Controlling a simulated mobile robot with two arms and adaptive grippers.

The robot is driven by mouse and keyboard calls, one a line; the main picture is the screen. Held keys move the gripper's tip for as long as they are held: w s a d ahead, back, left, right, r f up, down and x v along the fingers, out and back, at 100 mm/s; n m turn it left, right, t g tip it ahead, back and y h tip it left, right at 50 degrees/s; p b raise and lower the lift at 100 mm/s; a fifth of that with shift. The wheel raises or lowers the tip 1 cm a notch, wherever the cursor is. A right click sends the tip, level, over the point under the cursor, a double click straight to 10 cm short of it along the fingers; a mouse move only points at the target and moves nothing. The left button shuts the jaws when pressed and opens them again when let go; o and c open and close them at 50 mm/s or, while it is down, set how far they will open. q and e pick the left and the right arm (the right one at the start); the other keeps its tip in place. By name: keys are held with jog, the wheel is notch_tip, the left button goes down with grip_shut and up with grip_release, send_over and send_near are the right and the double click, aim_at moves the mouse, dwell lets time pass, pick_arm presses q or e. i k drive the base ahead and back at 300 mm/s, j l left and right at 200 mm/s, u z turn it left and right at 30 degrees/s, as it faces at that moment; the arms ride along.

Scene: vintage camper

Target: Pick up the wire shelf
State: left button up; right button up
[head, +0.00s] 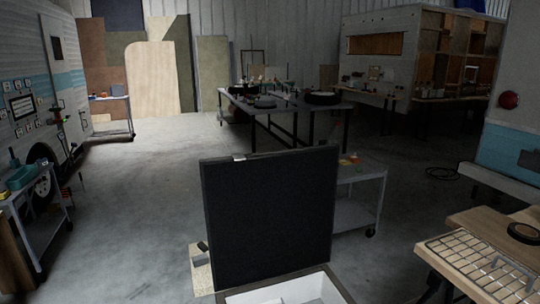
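The wire shelf (478,262) is a pale metal grid lying flat on a wooden-topped table (456,219) at the lower right of the head view. Its near right part is cut off by the picture edge. Neither of my grippers shows in this view, and nothing is seen holding the shelf.
A dark upright panel (268,215) stands in the centre foreground behind a white open box (290,292). A grey cart (358,186) is behind it. A round dark object (524,232) lies beside the shelf. Open concrete floor (150,210) lies to the left.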

aim_at(529, 285)
jog(key=z, duration=1.6)
